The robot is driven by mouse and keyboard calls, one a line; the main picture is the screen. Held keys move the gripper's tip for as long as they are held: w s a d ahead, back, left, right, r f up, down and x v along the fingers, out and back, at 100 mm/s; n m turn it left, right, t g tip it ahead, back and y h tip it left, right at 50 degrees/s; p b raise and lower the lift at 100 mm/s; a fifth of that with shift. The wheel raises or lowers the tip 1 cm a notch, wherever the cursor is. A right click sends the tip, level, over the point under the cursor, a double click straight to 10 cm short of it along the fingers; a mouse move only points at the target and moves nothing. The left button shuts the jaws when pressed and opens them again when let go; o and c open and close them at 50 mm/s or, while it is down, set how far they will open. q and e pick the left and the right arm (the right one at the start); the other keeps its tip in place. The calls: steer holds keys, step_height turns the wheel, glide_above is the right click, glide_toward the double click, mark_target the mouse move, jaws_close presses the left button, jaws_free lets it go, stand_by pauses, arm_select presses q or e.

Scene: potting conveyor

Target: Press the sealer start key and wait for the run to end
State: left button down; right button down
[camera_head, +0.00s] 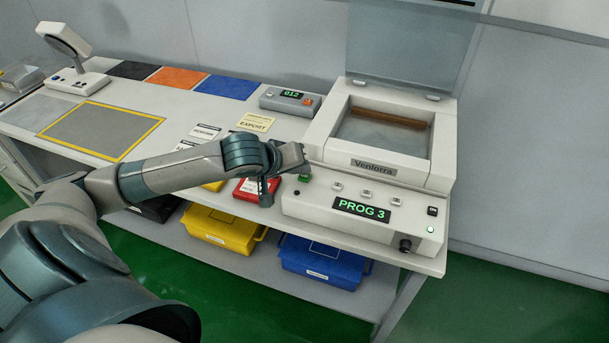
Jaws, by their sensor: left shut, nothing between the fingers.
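The sealer (374,177), labelled Venlorra, stands at the right end of the bench with its clear lid (402,50) raised. Its display (361,208) reads PROG 3 in green. A green key (305,178) sits at the left end of its front panel, partly hidden by my gripper. Several small pale keys lie to its right, and a small green light (431,229) glows at the panel's right end. My left gripper (303,168) is shut and empty, with its tip just above or at the green key; I cannot tell whether it touches. My right gripper is out of view.
A grey box (291,101) reading 012 stands behind my gripper. Paper labels (257,122) and a red item (248,190) lie near my forearm. Yellow (218,228) and blue (322,262) bins sit on the shelf below. A yellow-framed grey mat (100,131) lies at left.

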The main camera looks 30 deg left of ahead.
mark_target(301, 178)
arm_select(q)
steer(key=shift+f, duration=0.4)
stand_by(0.3)
steer(key=shift+r, duration=0.1)
steer(key=shift+r+p, duration=0.8)
steer(key=shift+p, duration=0.4)
step_height(301, 178, up, 5)
steer(key=p, duration=0.5)
steer(key=shift+p, duration=0.35)
